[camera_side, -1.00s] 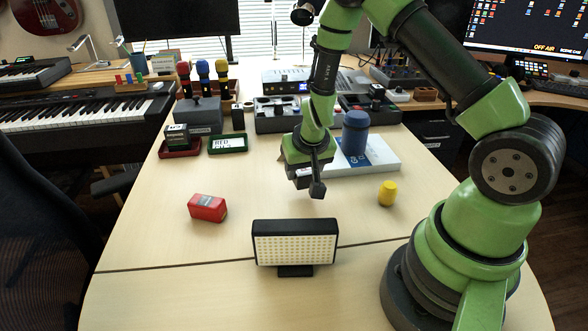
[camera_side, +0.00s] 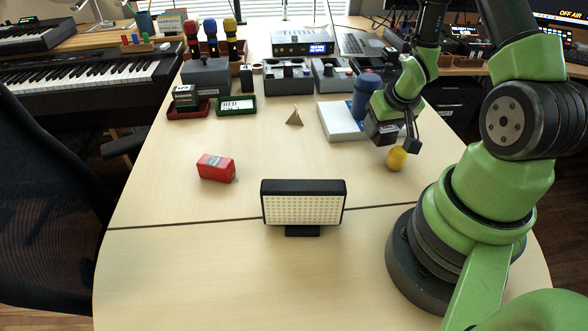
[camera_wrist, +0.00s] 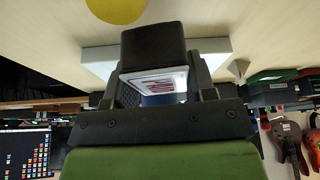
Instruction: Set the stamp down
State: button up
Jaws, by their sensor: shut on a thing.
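My gripper (camera_side: 398,130) is at the right of the table, shut on the stamp (camera_side: 381,132), a dark block. In the side view they appear between the white slab and the yellow cylinder; the height above the table is hard to tell. In the wrist view the stamp (camera_wrist: 152,42) is black, with a white face bearing red letters, held between my fingers (camera_wrist: 160,80). Another dark stamp-like block (camera_side: 185,96) stands on a red tray (camera_side: 188,112) at the back left. A green-edged tray (camera_side: 238,111) with a lettered white label is beside it.
A yellow cylinder (camera_side: 396,158) stands just in front of my gripper. A red block (camera_side: 216,168), a light panel (camera_side: 302,204) and a small pyramid (camera_side: 294,117) stand on the table.

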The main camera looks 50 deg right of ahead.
jog(key=w+a+r+n+y, duration=0.3)
jog(key=w+a+r+n, duration=0.3)
jog(key=w+a+n, duration=0.45)
jog(key=s+a+r+n+y, duration=0.1)
jog(key=s+a, duration=0.3)
jog(key=a, duration=0.8)
jog(key=s+a+r+n+y, duration=0.15)
jog(key=s+a, duration=0.25)
jog(key=a, duration=0.8)
jog(key=w+a+f+n, duration=0.1)
jog(key=w+a+f, duration=0.1)
jog(key=w+a+f+n, duration=0.1)
jog(key=w+a+f, duration=0.1)
jog(key=f, duration=0.1)
jog(key=w+a+f+n, duration=0.1)
jog(key=w+f, duration=0.1)
jog(key=shift+w+a+f+g, duration=0.25)
jog(key=shift+a+f+g, duration=0.05)
jog(key=shift+a+f, duration=0.1)
jog(key=shift+w+a+f+y, duration=0.25)
jog(key=shift+w+a+f, duration=0.1)
jog(key=shift+w+f, duration=0.15)
jog(key=shift+f, duration=1.5)
jog(key=shift+f, duration=0.1)
